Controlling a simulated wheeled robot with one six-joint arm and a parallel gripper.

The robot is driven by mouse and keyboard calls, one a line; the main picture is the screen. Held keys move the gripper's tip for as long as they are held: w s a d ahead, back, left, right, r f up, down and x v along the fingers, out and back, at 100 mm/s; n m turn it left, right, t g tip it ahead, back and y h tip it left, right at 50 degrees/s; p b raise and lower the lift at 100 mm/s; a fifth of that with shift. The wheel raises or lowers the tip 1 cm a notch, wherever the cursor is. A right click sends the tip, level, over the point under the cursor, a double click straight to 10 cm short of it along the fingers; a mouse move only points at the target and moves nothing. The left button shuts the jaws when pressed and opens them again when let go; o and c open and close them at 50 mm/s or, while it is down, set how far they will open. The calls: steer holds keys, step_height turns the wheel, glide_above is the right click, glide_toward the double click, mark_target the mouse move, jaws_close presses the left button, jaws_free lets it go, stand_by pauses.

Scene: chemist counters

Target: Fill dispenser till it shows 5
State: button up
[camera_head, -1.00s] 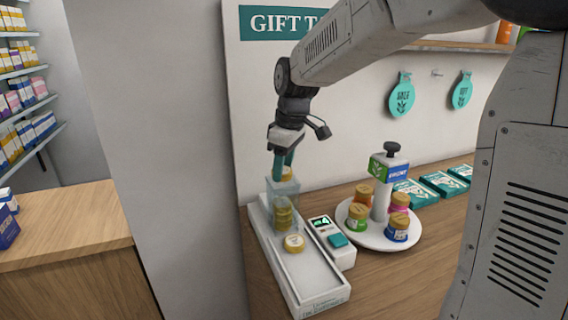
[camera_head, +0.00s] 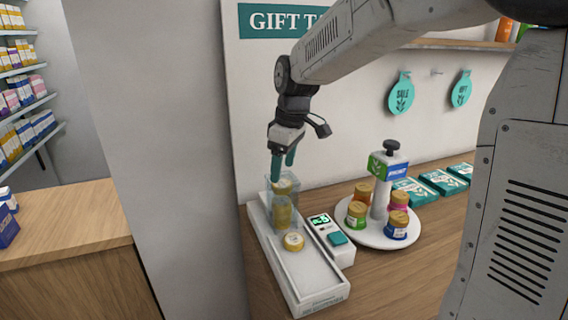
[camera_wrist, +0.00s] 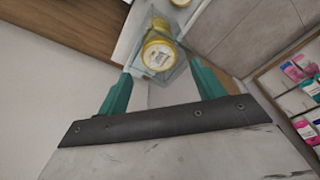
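The dispenser (camera_head: 305,283) is a long white tray on the counter with a clear upright tube (camera_head: 296,207) at its far end. Gold-lidded tins (camera_head: 281,214) are stacked inside the tube. Another tin (camera_head: 283,187) sits at the top of the tube, and its lid faces me in the wrist view (camera_wrist: 158,54). One tin (camera_head: 293,241) lies on the tray in front of the tube. The counter display (camera_head: 320,220) shows a small green digit that looks like 5. My gripper (camera_head: 282,172) is open and empty just above the tube, its teal fingers (camera_wrist: 160,70) apart.
A white round carousel (camera_head: 378,240) with several coloured, gold-lidded jars stands right of the display. Teal boxes (camera_head: 436,182) lie behind it. Round teal tags (camera_head: 400,93) hang on the wall. The wooden counter front (camera_head: 385,290) is clear.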

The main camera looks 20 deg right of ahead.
step_height(320, 180, up, 8)
steer(key=shift+s+d+f, duration=0.15)
steer(key=shift+s+d, duration=0.25)
stand_by(0.3)
stand_by(0.5)
steer(key=s+f+m, duration=0.2)
steer(key=s+m, duration=0.1)
steer(key=s, duration=0.7)
steer(key=s+d+f+m, duration=0.1)
steer(key=s+f+m, duration=0.2)
steer(key=s, duration=0.7)
steer(key=s+d+f+m+h, duration=0.1)
steer(key=s+f+m, duration=0.1)
steer(key=s, duration=0.8)
steer(key=shift+f+m, duration=0.35)
steer(key=shift+m, duration=0.15)
steer(key=shift+d, duration=0.1)
